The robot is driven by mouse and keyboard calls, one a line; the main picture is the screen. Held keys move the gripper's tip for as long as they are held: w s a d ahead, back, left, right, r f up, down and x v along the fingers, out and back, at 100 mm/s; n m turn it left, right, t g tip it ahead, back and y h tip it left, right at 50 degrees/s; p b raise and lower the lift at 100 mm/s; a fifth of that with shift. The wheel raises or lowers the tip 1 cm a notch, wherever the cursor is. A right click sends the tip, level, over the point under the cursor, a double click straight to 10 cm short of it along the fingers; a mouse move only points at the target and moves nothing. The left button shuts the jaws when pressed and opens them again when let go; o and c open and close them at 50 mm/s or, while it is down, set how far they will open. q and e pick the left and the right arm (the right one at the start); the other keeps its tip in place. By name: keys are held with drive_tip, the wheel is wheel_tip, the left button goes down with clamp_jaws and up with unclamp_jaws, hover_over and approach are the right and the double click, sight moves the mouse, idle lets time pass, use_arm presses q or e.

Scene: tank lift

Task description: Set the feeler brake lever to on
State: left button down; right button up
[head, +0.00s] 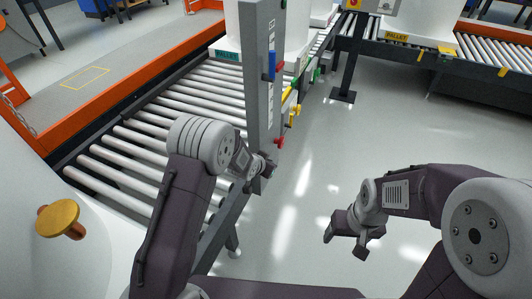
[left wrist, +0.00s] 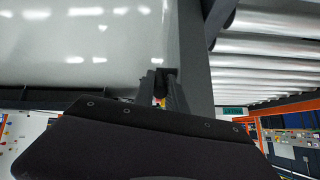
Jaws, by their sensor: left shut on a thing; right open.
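A grey post (head: 260,95) stands beside the roller conveyor and carries several coloured handles. They include a blue one (head: 271,66), a yellow one (head: 286,103) and a red one (head: 281,140). No label tells me which is the feeler brake lever. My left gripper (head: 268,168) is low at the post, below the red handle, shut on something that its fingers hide. In the left wrist view, the fingers (left wrist: 163,88) close beside the dark post, with a small reddish-yellow spot between them. My right gripper (head: 345,247) is open and empty above the floor.
The roller conveyor (head: 160,125) runs along the left of the post, with an orange rail (head: 120,95) beyond. A black-footed stand (head: 346,60) and another conveyor (head: 465,52) are at the back. The grey floor (head: 400,125) at right is clear.

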use_arm(q)
drive_tip(key=shift+w+d+r+g+y+p, duration=0.1)
drive_tip(key=shift+r+g+p, duration=0.2)
drive_tip(key=shift+p, duration=1.2)
drive_tip(key=shift+w+a+r+g+y+p, duration=0.1)
drive_tip(key=shift+g+p, duration=0.35)
drive_tip(key=shift+p, duration=1.1)
drive_tip(key=shift+w+d+r+g+y+p, duration=0.15)
drive_tip(key=shift+g+p, duration=0.2)
drive_tip(key=shift+p, duration=1.15)
drive_tip(key=shift+f+p, duration=0.25)
drive_tip(key=shift+p, duration=0.2)
